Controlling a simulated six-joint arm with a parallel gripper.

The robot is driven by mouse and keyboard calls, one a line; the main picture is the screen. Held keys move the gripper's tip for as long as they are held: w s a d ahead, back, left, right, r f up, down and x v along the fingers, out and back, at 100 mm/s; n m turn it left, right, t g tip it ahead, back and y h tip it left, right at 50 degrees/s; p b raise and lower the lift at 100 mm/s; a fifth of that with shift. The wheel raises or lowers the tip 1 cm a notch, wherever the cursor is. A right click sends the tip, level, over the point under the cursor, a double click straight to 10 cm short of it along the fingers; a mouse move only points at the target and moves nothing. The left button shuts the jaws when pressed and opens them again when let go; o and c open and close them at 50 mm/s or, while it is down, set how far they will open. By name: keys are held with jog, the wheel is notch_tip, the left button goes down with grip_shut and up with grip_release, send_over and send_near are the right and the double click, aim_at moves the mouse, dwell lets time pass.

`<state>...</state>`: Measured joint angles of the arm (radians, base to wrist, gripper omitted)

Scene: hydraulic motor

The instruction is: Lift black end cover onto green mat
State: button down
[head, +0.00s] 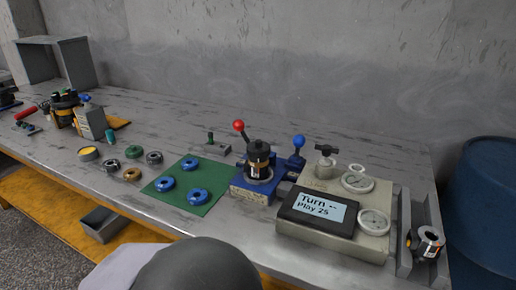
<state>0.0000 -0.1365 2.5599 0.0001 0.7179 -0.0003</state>
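A black cylindrical part (258,150), which looks like the black end cover, sits upright on top of a motor body with an orange-brown label. The motor stands in a blue fixture (254,190) just right of the green mat. The green mat (206,183) lies flat on the bench with three blue rings (196,196) on it and bare green between them. My gripper is not visible. Only rounded grey and white parts of my arm show at the bottom edge.
A red-knobbed lever (239,126) and a blue-knobbed lever (299,142) rise beside the motor. A beige gauge box with a display (320,211) stands to the right. Several small rings and containers lie left of the mat. A blue barrel (490,205) stands at the far right.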

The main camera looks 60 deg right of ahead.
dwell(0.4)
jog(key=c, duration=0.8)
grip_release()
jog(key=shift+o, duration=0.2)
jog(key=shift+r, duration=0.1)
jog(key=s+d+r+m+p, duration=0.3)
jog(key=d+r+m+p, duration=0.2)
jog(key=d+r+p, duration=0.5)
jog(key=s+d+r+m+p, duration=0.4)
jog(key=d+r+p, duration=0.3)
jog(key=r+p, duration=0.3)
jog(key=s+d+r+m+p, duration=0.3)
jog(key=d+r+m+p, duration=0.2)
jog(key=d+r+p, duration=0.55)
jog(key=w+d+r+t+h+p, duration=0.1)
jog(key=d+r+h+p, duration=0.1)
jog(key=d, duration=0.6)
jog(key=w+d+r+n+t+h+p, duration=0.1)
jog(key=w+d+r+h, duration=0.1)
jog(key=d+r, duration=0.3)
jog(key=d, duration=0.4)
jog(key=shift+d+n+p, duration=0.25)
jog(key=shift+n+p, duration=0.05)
jog(key=shift+p, duration=0.05)
